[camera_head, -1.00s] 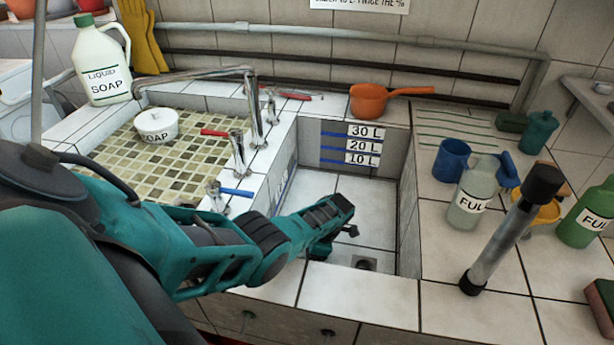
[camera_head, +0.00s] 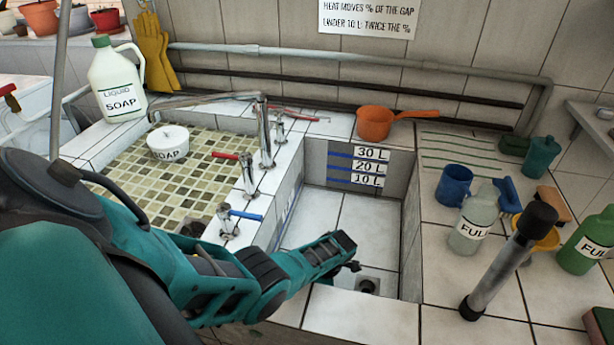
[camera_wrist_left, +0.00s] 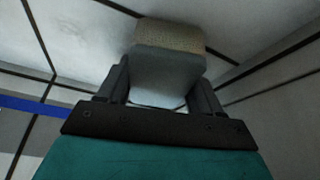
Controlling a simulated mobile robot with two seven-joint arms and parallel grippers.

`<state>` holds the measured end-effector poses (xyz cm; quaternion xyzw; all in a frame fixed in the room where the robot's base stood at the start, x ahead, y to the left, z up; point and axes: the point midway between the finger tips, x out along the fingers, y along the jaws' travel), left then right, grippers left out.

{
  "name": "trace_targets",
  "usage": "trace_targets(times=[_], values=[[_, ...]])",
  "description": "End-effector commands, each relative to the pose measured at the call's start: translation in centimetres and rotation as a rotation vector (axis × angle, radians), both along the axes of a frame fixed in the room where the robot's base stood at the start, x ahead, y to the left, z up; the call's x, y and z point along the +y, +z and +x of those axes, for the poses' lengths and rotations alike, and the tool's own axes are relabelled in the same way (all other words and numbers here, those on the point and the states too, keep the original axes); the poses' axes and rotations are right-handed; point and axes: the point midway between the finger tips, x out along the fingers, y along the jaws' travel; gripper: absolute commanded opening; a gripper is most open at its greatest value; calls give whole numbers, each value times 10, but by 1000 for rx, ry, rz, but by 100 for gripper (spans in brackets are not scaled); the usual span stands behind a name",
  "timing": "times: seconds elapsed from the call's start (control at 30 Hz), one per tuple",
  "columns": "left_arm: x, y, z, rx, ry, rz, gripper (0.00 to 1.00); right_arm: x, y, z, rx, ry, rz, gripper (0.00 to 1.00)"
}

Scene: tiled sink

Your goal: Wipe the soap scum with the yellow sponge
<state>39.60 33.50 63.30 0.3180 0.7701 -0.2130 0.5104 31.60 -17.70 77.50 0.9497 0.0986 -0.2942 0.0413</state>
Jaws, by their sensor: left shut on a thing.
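My left gripper (camera_head: 350,266) reaches down into the square tiled basin (camera_head: 345,222), near its front end by the drain. In the left wrist view, it (camera_wrist_left: 163,100) is shut on a pale block (camera_wrist_left: 168,52) with a beige, rough-looking face and a greyish side. The block is sponge-like, but its yellow colour is not clear in this dim light. It is hidden behind the gripper in the head view. White tiles with dark joints lie beyond it; I cannot tell if it touches them. I cannot make out soap scum clearly. My right gripper is not in view.
The right counter holds a blue mug (camera_head: 454,186), a clear bottle (camera_head: 474,220), a black-ended tube (camera_head: 505,268) and a green bottle (camera_head: 588,240). An orange scoop (camera_head: 376,122) sits behind the basin. Taps (camera_head: 247,175) line its left side. A soap tub (camera_head: 169,142) stands in the left sink.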

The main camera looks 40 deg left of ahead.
Motion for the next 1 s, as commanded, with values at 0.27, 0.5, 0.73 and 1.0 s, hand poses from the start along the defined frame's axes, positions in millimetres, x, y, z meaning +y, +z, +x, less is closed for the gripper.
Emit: trace_targets(times=[0.27,0.5,0.73,1.0], values=[[1,21,-1,0,1,2,41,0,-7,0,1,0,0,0],[1,49,0,-2,0,2,41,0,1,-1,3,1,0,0],[1,59,0,-2,0,2,41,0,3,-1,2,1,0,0],[1,59,1,-3,0,2,41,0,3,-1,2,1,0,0]])
